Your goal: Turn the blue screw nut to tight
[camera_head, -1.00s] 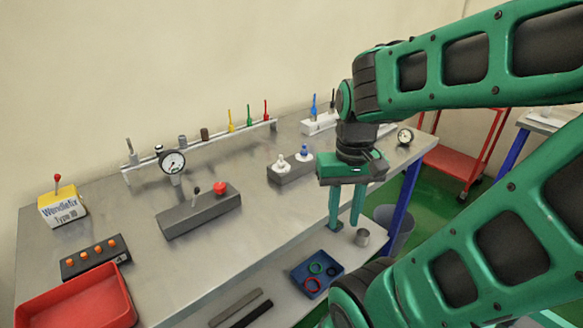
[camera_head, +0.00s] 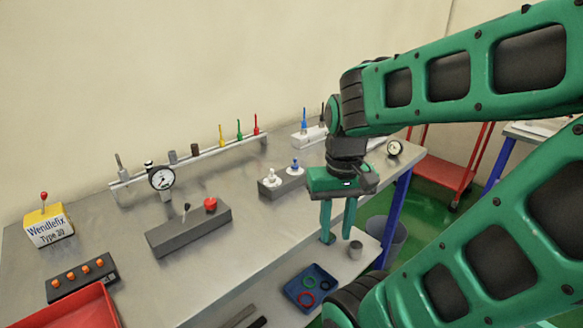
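A small blue nut-like piece (camera_head: 295,167) stands on the right end of a grey block (camera_head: 284,186) on the metal workbench. A white piece (camera_head: 271,177) of similar shape stands at the block's left end. I take the blue piece to be the blue screw nut; how tight it is cannot be told. My gripper (camera_head: 337,236) hangs to the right of the block and nearer the camera, fingers pointing down. Its two green fingers are apart with nothing between them. It does not touch the nut.
A grey block with a red button (camera_head: 210,205) and a pressure gauge (camera_head: 162,178) are to the left. A rail (camera_head: 190,158) with coloured pieces runs along the back. A blue tray with rings (camera_head: 313,286) lies below the bench front. A red bin (camera_head: 75,312) is at lower left.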

